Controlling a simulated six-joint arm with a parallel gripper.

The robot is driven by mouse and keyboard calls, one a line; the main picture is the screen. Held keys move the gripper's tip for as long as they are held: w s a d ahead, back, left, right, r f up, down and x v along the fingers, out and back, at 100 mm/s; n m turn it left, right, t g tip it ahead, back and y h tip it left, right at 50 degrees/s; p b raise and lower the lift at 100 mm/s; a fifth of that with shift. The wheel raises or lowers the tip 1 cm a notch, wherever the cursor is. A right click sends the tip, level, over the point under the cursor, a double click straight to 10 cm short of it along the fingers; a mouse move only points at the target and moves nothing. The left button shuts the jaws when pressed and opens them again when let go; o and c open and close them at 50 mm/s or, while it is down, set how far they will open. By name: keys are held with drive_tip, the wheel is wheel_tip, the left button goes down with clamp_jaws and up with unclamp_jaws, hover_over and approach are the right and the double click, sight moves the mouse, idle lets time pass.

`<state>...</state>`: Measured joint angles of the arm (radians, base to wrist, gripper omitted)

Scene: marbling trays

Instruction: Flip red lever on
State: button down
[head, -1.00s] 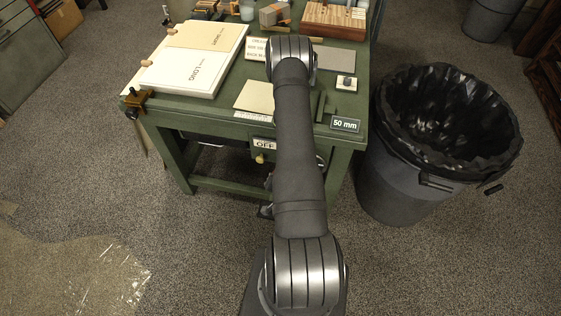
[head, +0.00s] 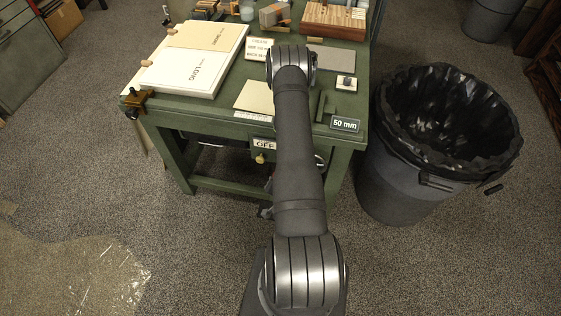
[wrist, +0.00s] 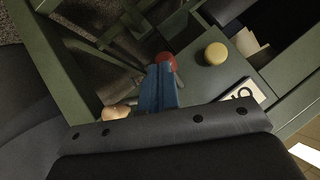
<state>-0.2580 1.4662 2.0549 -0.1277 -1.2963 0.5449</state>
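The red lever's round knob (wrist: 166,61) shows in the wrist view, right at the tips of my gripper (wrist: 160,68). The gripper's two blue fingers lie close side by side and look shut. The knob appears just beyond the tips; I cannot tell whether they touch it. The lever's shaft is hidden. To the right, a yellow knob (wrist: 215,53) sits on the green panel, near a white label (wrist: 243,93). In the head view, the label reads OFF (head: 264,144), with the yellow knob (head: 260,159) below it. There my arm hides the lever and gripper.
The green workbench (head: 183,150) carries a white board (head: 190,80), cards and a 50 mm sign (head: 345,124). A lined trash bin (head: 395,180) stands close to its right. A pale round thing (wrist: 115,112) shows left of the fingers. Floor is open at left.

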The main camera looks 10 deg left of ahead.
drive_tip(key=v, duration=1.2)
drive_tip(key=shift+a, duration=0.1)
drive_tip(key=x, duration=0.8)
drive_tip(key=w+a+r+g, duration=0.1)
drive_tip(key=w+r, duration=0.3)
drive_tip(key=shift+w+g, duration=0.3)
drive_tip(key=shift+g, duration=0.1)
drive_tip(key=shift+r, duration=0.25)
drive_tip(key=shift+a+f, duration=0.1)
idle(0.4)
